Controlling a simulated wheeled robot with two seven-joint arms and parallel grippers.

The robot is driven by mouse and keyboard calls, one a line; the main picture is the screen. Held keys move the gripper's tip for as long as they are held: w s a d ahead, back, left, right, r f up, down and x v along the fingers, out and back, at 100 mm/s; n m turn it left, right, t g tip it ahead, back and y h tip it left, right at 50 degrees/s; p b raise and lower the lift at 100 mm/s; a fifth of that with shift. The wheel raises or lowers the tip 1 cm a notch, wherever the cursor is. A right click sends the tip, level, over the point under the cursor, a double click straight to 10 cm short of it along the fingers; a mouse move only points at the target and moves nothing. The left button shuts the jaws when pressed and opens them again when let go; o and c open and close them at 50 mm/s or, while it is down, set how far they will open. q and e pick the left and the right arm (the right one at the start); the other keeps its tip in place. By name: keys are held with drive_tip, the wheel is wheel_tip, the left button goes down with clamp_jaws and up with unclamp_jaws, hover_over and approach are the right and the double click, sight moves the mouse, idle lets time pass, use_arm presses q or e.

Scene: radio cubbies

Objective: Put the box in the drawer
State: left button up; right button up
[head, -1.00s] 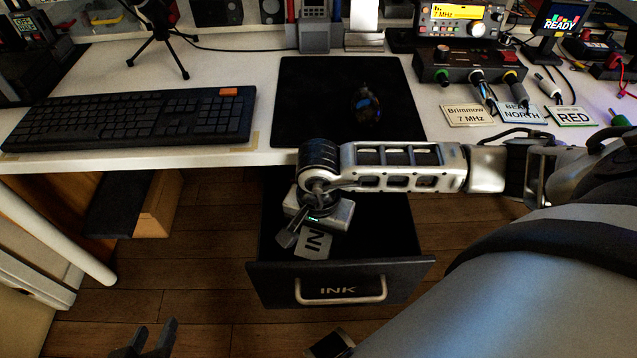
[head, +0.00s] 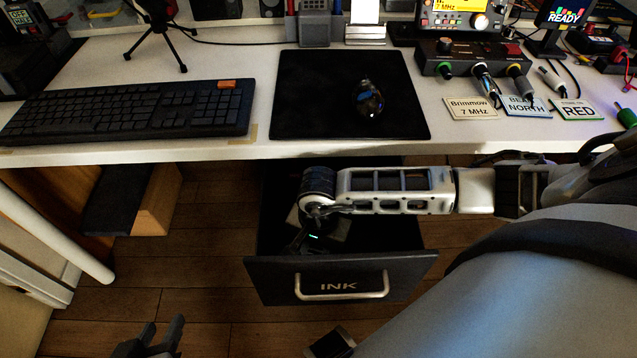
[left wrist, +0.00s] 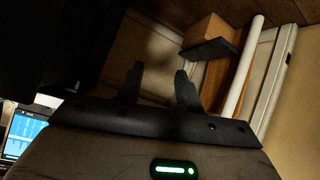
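The open drawer (head: 340,278), labelled INK, sticks out below the desk. My right arm reaches over it from the right, and my right gripper (head: 303,243) is down inside it, behind the drawer front. I cannot make out the box now; the dark interior, the gripper and the drawer front hide that spot. Whether the right fingers are open or shut is not visible. My left gripper (head: 150,342) is low at the front left, away from the drawer. In the left wrist view its two fingers (left wrist: 160,85) stand apart with nothing between them.
The desk above holds a keyboard (head: 125,112), a black mat (head: 310,85) with a glossy round object (head: 368,98), a radio (head: 460,12) and label cards (head: 472,108). A wooden block (head: 158,205) is under the desk at left. Floor shows around the drawer.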

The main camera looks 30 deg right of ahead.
drive_tip(key=shift+r, duration=0.15)
use_arm(q)
drive_tip(key=shift+t+y, duration=0.3)
drive_tip(key=shift+t, duration=0.3)
drive_tip(key=r+p, duration=0.1)
drive_tip(key=r, duration=0.1)
drive_tip(key=a+r+p, duration=0.1)
drive_tip(key=r, duration=0.1)
drive_tip(key=shift+s+r, duration=0.2)
drive_tip(key=shift+r, duration=0.15)
use_arm(e)
wheel_tip(320, 180, up, 12)
use_arm(q)
drive_tip(key=shift+p, duration=0.3)
